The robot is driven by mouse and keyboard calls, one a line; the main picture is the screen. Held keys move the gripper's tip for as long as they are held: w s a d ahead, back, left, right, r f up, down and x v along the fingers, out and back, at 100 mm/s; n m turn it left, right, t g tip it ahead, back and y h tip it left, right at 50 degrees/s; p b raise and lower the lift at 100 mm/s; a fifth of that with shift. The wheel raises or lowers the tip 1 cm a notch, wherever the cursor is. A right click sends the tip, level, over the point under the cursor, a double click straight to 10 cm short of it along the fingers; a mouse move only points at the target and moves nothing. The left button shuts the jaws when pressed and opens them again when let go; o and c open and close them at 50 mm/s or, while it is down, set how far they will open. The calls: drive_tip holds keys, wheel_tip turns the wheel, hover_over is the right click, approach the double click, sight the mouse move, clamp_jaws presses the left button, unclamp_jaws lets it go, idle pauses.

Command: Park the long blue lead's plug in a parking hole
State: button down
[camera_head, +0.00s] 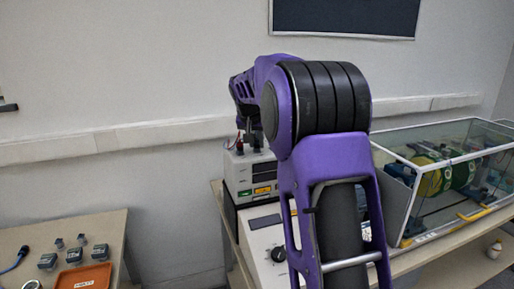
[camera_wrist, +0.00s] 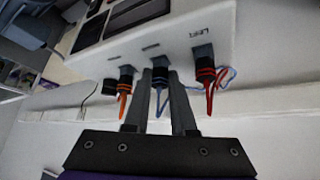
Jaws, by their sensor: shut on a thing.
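In the wrist view my gripper (camera_wrist: 160,78) is shut on a dark plug (camera_wrist: 160,64) at the middle socket of a white instrument panel. Thin blue lead (camera_wrist: 226,74) shows beside the red-banded plug. In the head view my gripper (camera_head: 250,140) is at the top of the instrument stack (camera_head: 240,170), partly hidden by my arm. No parking hole can be clearly identified.
A side table (camera_head: 110,225) at left bears an orange tray (camera_head: 84,277), several small grey blocks and a blue cable end (camera_head: 18,260). A glass-walled case (camera_head: 440,180) with green and yellow drum stands at right. A white box with a knob (camera_head: 268,240) is below the stack.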

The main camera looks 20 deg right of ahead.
drive_tip(key=shift+d, duration=0.1)
drive_tip(key=shift+s+n+t+y+p, duration=0.1)
drive_tip(key=shift+n+t+y+p, duration=0.3)
drive_tip(key=shift+n, duration=0.4)
drive_tip(key=shift+d+n+y+p, duration=0.25)
drive_tip(key=shift+n+y+p, duration=0.9)
drive_tip(key=shift+n, duration=0.55)
drive_tip(key=shift+d+f+n+y, duration=0.15)
drive_tip(key=shift+n+y, duration=0.1)
drive_tip(key=shift+n, duration=0.35)
drive_tip(key=shift+n+y, duration=0.5)
drive_tip(key=shift+n, duration=0.4)
